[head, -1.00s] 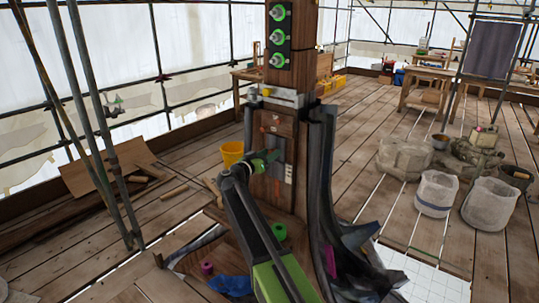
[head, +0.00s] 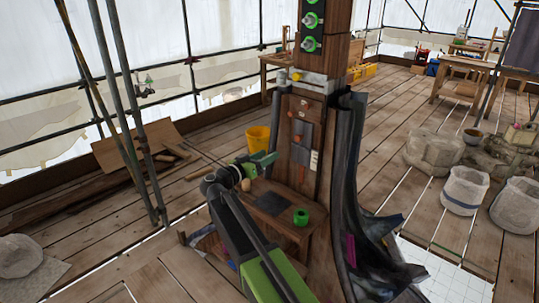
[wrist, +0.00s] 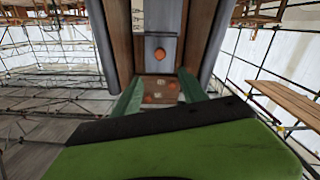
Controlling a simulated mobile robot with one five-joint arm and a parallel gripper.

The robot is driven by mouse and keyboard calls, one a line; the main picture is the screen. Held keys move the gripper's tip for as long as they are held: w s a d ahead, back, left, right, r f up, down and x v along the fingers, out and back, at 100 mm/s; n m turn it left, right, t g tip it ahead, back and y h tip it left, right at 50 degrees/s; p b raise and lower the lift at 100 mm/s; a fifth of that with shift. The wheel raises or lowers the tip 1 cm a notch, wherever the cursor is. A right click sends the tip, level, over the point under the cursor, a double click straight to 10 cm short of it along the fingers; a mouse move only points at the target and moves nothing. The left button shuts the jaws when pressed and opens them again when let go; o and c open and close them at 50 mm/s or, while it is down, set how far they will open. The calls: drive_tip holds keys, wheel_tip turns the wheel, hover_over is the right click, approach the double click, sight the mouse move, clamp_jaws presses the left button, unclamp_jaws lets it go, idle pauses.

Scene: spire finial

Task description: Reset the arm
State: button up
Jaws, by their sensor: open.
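My gripper (head: 262,160) is at the end of my raised green and black arm, left of the wooden post (head: 297,150) and above a small bench (head: 315,236). In the wrist view, the green fingers of my gripper (wrist: 158,92) are spread apart with nothing seen held between them. The post fills the space beyond them, with a grey plate (wrist: 163,20) and an orange knob (wrist: 159,54) on it. In the head view, the post carries a dark panel with green-ringed knobs (head: 309,20).
A green ring-shaped item (head: 300,217) and a dark mat (head: 271,204) lie on the bench. A yellow bucket (head: 258,138) stands behind my gripper. Dark draped sheeting (head: 360,190) hangs right of the post. Scaffold poles (head: 125,120) stand left. Pale sacks (head: 463,190) stand right.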

drive_tip(key=s+d+f+m+g+h, duration=0.1)
drive_tip(key=d+f+g, duration=0.1)
drive_tip(key=d, duration=0.7)
drive_tip(key=s+d+f+m+g, duration=0.1)
drive_tip(key=d+m+g, duration=0.1)
drive_tip(key=d, duration=0.7)
drive_tip(key=s+d+f+g+y, duration=0.3)
drive_tip(key=s+d+f+g, duration=0.2)
drive_tip(key=s+d+f, duration=0.45)
drive_tip(key=s+f+n+g+y, duration=0.15)
drive_tip(key=s+f+y, duration=0.25)
drive_tip(key=s+f, duration=0.4)
drive_tip(key=s+a+f+n+g+y, duration=0.2)
drive_tip(key=s+a+n+y, duration=0.4)
drive_tip(key=a, duration=0.6)
drive_tip(key=shift+s+a+f+n+y, duration=0.35)
drive_tip(key=shift+s+f+n, duration=0.35)
drive_tip(key=shift+s, duration=0.4)
drive_tip(key=shift+d, duration=0.1)
